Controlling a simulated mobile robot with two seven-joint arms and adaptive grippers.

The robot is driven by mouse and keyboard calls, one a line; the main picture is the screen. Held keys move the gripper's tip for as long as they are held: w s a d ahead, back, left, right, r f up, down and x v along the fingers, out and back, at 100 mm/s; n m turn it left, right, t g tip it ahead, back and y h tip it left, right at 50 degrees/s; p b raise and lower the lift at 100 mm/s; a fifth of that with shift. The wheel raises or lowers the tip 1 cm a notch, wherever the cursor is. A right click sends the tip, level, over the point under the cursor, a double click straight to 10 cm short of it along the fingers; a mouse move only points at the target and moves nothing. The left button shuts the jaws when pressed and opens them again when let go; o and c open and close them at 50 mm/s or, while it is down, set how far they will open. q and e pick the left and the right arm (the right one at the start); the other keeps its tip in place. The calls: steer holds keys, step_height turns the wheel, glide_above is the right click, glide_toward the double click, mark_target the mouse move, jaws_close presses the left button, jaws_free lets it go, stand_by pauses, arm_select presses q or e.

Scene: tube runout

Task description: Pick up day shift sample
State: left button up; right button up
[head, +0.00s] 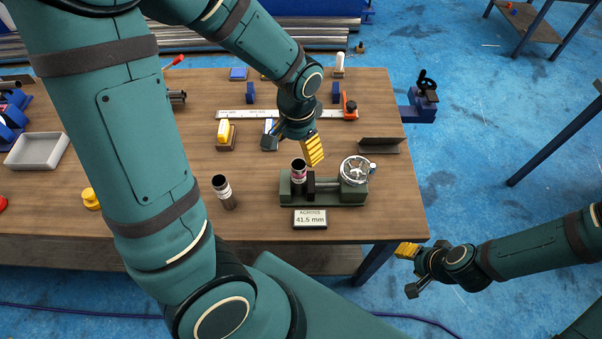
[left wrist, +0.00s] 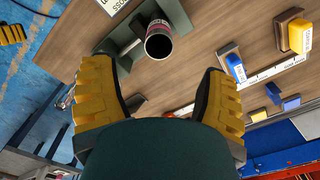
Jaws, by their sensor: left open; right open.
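A short dark tube (head: 299,174) with a pink and white label stands upright in the green measuring vise (head: 330,198). A second dark tube (head: 223,193) with a label stands on the table to its left. The label words are too small to read, so I cannot tell which is the day shift sample. My left gripper (head: 313,150) is open and empty, just above and right of the vise tube. In the left wrist view the tube (left wrist: 158,45) shows beyond and between the spread fingers (left wrist: 157,75), apart from them. My right gripper (head: 408,250) is open off the table's right front edge.
A display (head: 310,219) before the vise reads "ACROSS 41.5 mm". The vise's handwheel (head: 355,169) is at its right. Table between the tubes is clear.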

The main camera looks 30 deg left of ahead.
mark_target(299, 172)
arm_select(q)
steer(key=shift+w+d+f+b, duration=0.1)
steer(key=shift+f+b, duration=0.4)
steer(key=shift+f, duration=2.2)
steer(key=shift+w+f+b, duration=0.1)
steer(key=shift+f+b, duration=0.4)
steer(key=shift+f, duration=2.2)
steer(key=shift+s, duration=0.1)
jaws_close()
